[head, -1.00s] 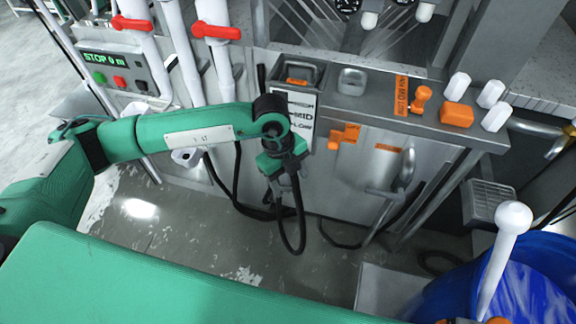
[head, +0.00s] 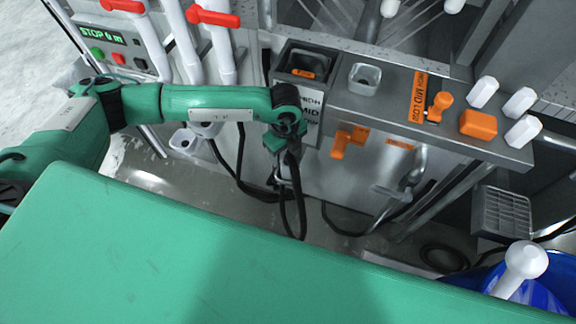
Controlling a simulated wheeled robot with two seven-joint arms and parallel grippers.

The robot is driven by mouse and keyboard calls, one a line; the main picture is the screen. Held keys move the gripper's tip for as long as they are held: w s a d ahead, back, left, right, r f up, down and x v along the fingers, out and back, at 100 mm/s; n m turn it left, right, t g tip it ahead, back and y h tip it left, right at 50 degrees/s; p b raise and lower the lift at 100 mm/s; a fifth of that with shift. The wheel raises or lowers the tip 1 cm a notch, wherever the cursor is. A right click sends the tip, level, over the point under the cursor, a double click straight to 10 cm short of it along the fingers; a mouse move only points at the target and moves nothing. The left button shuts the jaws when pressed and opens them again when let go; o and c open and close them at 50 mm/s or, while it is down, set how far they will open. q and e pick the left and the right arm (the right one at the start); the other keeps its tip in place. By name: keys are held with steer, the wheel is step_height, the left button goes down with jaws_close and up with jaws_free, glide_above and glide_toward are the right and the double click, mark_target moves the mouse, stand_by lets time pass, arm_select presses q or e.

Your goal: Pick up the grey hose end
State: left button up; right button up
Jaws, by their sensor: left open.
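My left gripper (head: 284,172) hangs pointing down at the end of my left arm, in front of the grey machine front, below the MID sign. It is open, and I see nothing held in it; its fingertips are small and dark. A grey curved pipe end (head: 417,168) with a grey crosspiece (head: 391,193) stands at the machine front, to the right of and apart from the gripper. It may be the grey hose end, but I cannot tell for sure. Black hose loops (head: 292,215) hang behind and below the gripper. My right gripper is not in view.
A blue barrel (head: 545,296) with a white-knobbed stick (head: 523,262) stands at lower right. Red-handled pipes (head: 213,16) rise at left.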

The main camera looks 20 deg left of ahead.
mark_target(288, 162)
arm_select(q)
steer(key=shift+s+d+f+p, duration=0.15)
steer(key=shift+f+p, duration=0.15)
steer(key=shift+f, duration=0.25)
steer(key=shift+s+d+f+p, duration=0.1)
steer(key=shift+f+p, duration=0.15)
steer(key=shift+f, duration=0.25)
step_height(288, 162, down, 2)
steer(key=shift+d+f+p, duration=0.15)
steer(key=shift+f+p, duration=0.1)
steer(key=shift+p, duration=0.05)
steer(key=shift+f, duration=0.5)
steer(key=c, duration=1.1)
steer(key=shift+c, duration=0.5)
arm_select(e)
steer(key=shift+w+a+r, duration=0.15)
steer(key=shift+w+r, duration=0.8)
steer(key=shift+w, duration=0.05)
